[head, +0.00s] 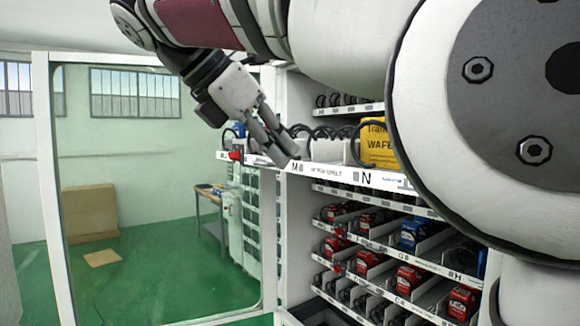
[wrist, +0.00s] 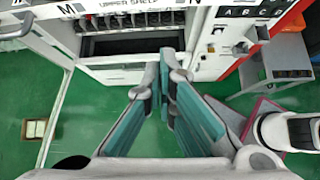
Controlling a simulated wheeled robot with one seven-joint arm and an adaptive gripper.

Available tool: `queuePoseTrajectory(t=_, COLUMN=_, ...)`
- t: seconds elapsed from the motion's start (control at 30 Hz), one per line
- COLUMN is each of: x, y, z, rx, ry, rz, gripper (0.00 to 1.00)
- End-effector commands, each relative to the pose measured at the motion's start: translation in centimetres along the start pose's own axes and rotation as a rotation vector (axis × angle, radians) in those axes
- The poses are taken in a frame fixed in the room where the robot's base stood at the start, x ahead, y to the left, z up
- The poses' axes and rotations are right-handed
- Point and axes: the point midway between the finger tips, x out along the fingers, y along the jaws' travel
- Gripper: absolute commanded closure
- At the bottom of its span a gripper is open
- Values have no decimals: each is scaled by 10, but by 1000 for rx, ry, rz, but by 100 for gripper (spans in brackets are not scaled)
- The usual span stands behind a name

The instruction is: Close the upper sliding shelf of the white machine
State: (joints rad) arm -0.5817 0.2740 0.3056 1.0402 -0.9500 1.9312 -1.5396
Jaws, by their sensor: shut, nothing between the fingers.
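The white machine (head: 296,215) stands at the centre and right of the head view. Its upper sliding shelf (head: 330,173), with a white front edge lettered M and N, sticks out ahead of the lower shelves. In the wrist view, the shelf edge (wrist: 120,5) reads "UPPER SHELF" at the top. My gripper (head: 290,154) is at the shelf's front near the M in the head view. In the wrist view, my gripper (wrist: 166,58) has its fingertips together, empty, near the edge between M and N. I cannot tell whether they touch it. My arm hides the shelf's right part.
A yellow box (head: 379,146) stands on the upper shelf. Lower shelves hold several red boxes (head: 408,278) and a blue box (head: 413,235). The open glass door frame (head: 45,180) is at left. A grey table (wrist: 285,58) is at right in the wrist view.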

Motion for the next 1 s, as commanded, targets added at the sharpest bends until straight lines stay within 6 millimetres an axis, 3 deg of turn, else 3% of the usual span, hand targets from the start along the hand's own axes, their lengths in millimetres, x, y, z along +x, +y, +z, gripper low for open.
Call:
queuePoseTrajectory(t=0.1, x=-12, y=3, z=-2, rx=-50, ry=-11, rz=-8, gripper=100)
queuePoseTrajectory(t=0.27, x=-5, y=4, z=-2, rx=-62, ry=-16, rz=-13, gripper=100)
queuePoseTrajectory(t=0.8, x=90, y=0, z=0, rx=-59, ry=-14, rz=-14, gripper=100)
queuePoseTrajectory(t=1.0, x=108, y=3, z=19, rx=-58, ry=-13, rz=-11, gripper=100)
